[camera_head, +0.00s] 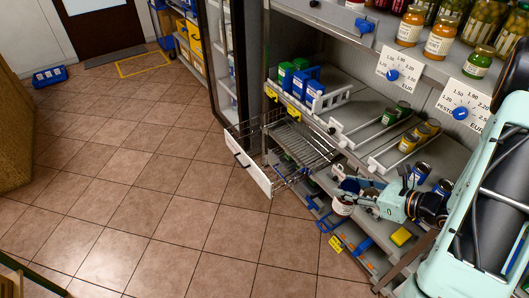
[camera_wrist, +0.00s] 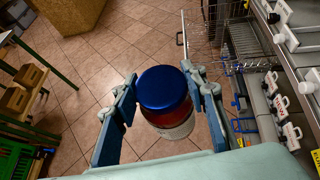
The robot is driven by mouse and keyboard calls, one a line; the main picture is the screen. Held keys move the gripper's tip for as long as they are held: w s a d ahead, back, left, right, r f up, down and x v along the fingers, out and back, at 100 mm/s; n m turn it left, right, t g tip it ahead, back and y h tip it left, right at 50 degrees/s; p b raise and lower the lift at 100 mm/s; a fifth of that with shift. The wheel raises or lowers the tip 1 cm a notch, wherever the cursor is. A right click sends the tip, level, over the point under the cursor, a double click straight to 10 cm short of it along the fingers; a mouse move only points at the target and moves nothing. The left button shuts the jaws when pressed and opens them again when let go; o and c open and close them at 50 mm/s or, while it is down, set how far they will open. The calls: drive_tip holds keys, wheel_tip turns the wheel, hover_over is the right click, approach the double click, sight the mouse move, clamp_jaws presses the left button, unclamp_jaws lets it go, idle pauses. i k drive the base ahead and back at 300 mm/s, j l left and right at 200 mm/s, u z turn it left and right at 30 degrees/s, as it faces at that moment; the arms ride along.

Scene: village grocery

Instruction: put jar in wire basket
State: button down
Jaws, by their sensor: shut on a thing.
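The jar (camera_wrist: 163,88) has a blue lid, dark red contents and a pale label. In the wrist view my gripper (camera_wrist: 161,80) is shut on it, with a blue-padded finger at each side. In the head view the jar (camera_head: 342,207) hangs in front of the lower shelves, partly hidden by my gripper (camera_head: 352,195). The wire basket (camera_head: 308,143) is a pulled-out wire drawer with a white front, to the left of and beyond the jar. In the wrist view it shows at the top right (camera_wrist: 250,42), apart from the jar.
Shelves with dividers (camera_head: 365,135) and several small jars stand beside the basket. Lower bins and a yellow block (camera_head: 401,237) lie below my gripper. The tiled floor (camera_head: 150,190) at the left is clear. A green crate (camera_wrist: 15,150) stands on a rack at left in the wrist view.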

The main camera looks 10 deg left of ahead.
sight(262, 160)
drive_tip(key=i+j+u, duration=0.3)
drive_tip(key=i+j, duration=0.8)
